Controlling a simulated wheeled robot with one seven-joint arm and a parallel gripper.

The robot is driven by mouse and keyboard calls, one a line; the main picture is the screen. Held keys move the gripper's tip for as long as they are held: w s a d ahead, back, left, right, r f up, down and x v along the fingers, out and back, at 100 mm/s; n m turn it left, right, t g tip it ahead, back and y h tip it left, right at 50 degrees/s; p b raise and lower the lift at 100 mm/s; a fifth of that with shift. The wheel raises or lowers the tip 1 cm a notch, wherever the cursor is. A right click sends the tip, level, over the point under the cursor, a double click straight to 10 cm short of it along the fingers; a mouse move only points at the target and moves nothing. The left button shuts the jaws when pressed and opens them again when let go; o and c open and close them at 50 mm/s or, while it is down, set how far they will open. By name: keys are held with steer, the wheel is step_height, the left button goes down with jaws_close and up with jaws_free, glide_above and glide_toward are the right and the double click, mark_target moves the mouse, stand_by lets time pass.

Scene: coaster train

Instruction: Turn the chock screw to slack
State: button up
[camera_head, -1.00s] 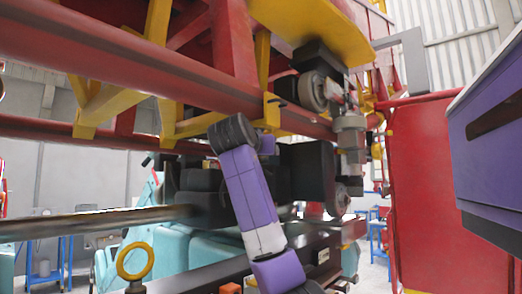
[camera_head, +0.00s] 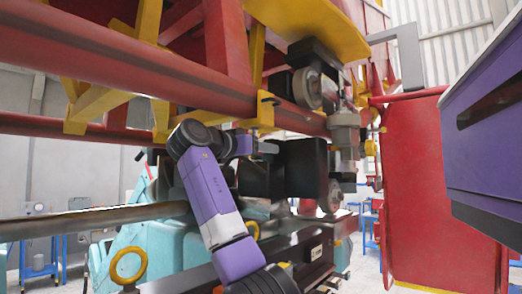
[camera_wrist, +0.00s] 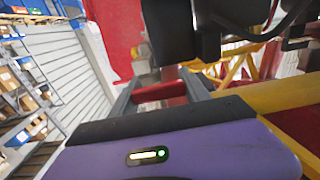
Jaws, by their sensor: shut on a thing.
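In the wrist view my gripper (camera_wrist: 160,88) shows as two grey fingers reaching away from the purple palm. A short red bar (camera_wrist: 160,92) spans between them, and the gripper is shut on it. I cannot tell for sure whether this bar is the chock screw's handle; the screw's threads are hidden. In the head view my purple arm bends at its black joint under the red rail, beside the dark boxes. My fingers cannot be made out there.
The thick red rail (camera_head: 95,62) and yellow brackets (camera_head: 95,103) hang close above my arm. Black boxes (camera_head: 305,168) and a grey wheel (camera_head: 307,88) crowd its right. A red panel (camera_head: 437,190) stands further right. A yellow ring (camera_head: 128,264) is at lower left.

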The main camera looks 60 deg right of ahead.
steer(key=o, duration=1.4)
steer(key=shift+b+v, duration=1.45)
steer(key=shift+v, duration=2.45)
steer(key=shift+s, duration=0.1)
